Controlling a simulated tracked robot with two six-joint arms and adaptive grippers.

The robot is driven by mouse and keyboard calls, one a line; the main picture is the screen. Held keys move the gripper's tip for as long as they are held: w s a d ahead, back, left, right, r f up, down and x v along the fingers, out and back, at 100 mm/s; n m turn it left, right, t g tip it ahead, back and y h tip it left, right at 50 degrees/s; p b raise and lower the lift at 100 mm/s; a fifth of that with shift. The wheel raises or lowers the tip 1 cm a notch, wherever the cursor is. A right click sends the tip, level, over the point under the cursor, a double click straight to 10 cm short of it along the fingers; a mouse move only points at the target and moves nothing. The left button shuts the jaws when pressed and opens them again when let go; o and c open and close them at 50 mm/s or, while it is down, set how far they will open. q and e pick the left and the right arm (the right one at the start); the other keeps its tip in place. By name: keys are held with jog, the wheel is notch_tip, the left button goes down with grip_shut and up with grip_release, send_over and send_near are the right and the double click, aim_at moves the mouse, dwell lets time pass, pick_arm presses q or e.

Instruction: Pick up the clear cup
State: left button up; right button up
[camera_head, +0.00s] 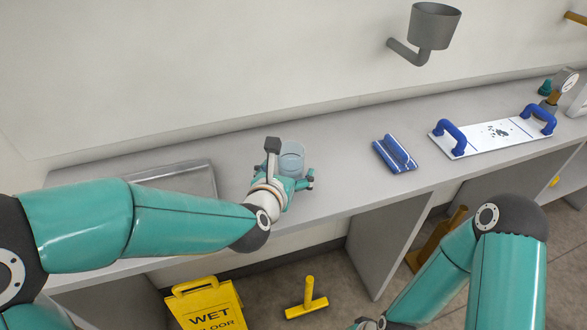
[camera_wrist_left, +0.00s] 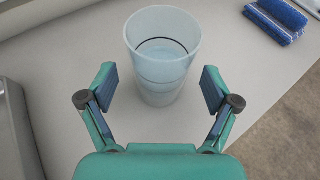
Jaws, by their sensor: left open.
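The clear cup (camera_head: 291,157) stands upright on the grey counter, just beyond my left gripper. It is a bluish see-through cup with a dark ring line, and it also shows in the left wrist view (camera_wrist_left: 162,60). My left gripper (camera_wrist_left: 160,88) is open, with one finger to each side of the near part of the cup. I see gaps between both fingers and the cup wall. In the head view the left gripper (camera_head: 300,183) partly hides the cup's lower part. My right arm shows at the lower right, but its gripper is not visible.
A metal tray (camera_head: 180,165) lies left of the cup. A grey wall-mounted holder (camera_head: 434,26) hangs above. A yellow wet-floor sign (camera_head: 205,303) stands below the counter.

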pick_arm(q)
jog(key=shift+x, duration=1.3)
jog(key=c, duration=1.2)
jog(key=shift+c, duration=0.8)
jog(key=shift+r, duration=0.2)
